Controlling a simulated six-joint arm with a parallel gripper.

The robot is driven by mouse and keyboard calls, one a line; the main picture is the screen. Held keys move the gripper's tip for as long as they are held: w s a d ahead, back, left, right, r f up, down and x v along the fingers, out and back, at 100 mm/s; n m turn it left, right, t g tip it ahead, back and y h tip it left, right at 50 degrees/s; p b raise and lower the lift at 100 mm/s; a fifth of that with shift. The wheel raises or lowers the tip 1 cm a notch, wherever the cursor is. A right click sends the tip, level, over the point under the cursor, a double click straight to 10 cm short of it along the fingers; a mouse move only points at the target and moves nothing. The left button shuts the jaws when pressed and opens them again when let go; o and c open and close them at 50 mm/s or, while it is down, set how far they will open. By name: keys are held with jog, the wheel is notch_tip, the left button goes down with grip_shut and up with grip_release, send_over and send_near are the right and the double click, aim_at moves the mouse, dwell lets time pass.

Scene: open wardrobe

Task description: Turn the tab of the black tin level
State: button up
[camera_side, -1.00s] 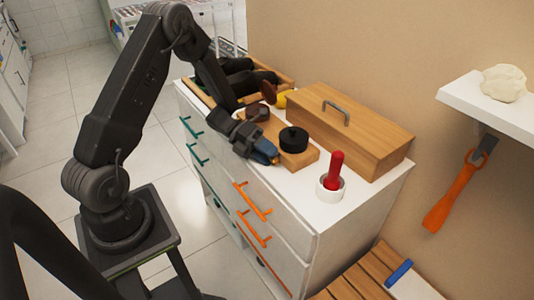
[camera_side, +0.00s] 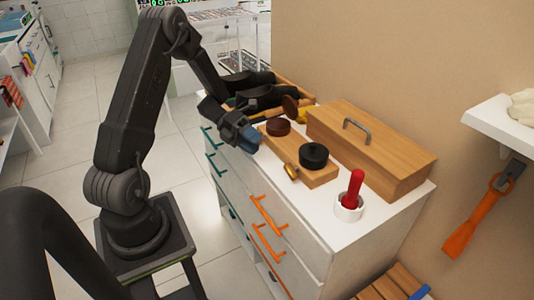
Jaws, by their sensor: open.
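The black tin (camera_side: 313,155) is a round black tin on the near right end of a wooden block on the white cabinet top. A brass-coloured tab (camera_side: 291,171) shows at the block's front side, below the tin; its exact angle is too small to tell. A brown tin (camera_side: 279,127) sits on the block's other end. My gripper (camera_side: 252,141) is open and empty, with blue fingertips, in front of the block near the brown tin. It is left of the tab and apart from it.
A wooden box with a metal handle (camera_side: 362,142) stands behind the block. A red-handled tool stands in a white cup (camera_side: 348,208) to the right. Black shoes (camera_side: 262,97) lie in a wooden tray at the back left. Orange drawer handles (camera_side: 268,211) jut from the cabinet front.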

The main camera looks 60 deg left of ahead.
jog(key=shift+v, duration=0.85)
jog(key=shift+c, duration=0.3)
